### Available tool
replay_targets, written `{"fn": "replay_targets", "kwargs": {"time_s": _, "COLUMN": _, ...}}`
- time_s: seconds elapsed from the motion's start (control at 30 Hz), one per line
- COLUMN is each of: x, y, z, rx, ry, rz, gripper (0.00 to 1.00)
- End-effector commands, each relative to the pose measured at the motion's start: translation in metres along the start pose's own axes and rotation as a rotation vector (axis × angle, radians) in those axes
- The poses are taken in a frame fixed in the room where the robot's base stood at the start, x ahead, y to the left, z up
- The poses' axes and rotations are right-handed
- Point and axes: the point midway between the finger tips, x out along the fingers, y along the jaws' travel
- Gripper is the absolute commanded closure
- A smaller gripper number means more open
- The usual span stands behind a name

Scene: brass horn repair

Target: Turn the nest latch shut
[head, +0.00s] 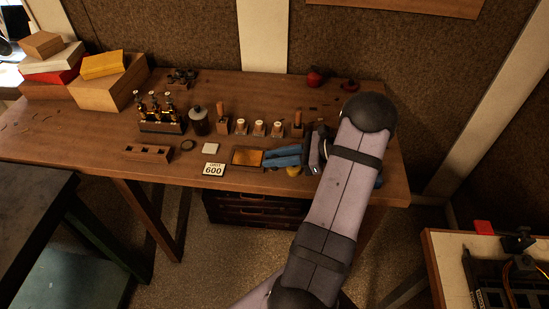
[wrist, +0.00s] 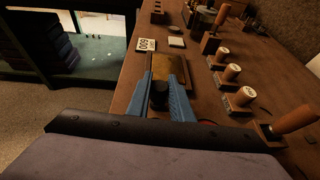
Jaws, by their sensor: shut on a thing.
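My gripper (head: 266,158) reaches in from the right, low over the bench, with its blue fingers pointing left. In the wrist view its fingers (wrist: 166,78) lie on both sides of a short dark round piece (wrist: 159,98). I cannot tell whether this piece is the nest latch. The shallow tray with an amber floor (head: 247,157) is just beyond the fingertips; it also shows in the wrist view (wrist: 164,64). No nest latch can be made out clearly, and its angle cannot be read. My arm hides the bench's right end.
A "600" card (head: 214,169) and a pale square block (head: 211,148) lie left of the tray. Several wooden-handled and white-topped pieces (head: 259,128) stand in a row behind it. A valve block (head: 161,126) and a dark jar (head: 199,121) stand farther left.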

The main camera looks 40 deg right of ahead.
Motion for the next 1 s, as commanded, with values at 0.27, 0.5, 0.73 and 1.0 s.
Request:
{"fn": "replay_targets", "kwargs": {"time_s": 0.27, "x": 0.0011, "y": -0.0012, "z": -0.0021, "rx": -0.087, "ry": 0.001, "rz": 0.203, "gripper": 1.0}}
{"fn": "replay_targets", "kwargs": {"time_s": 0.5, "x": 0.0009, "y": -0.0008, "z": -0.0016, "rx": -0.143, "ry": 0.001, "rz": 0.339, "gripper": 1.0}}
{"fn": "replay_targets", "kwargs": {"time_s": 0.73, "x": 0.0002, "y": -0.0004, "z": -0.0003, "rx": -0.17, "ry": 0.0, "rz": 0.408, "gripper": 1.0}}
{"fn": "replay_targets", "kwargs": {"time_s": 1.0, "x": -0.0001, "y": -0.0002, "z": 0.0007, "rx": -0.177, "ry": -0.002, "rz": 0.425, "gripper": 1.0}}
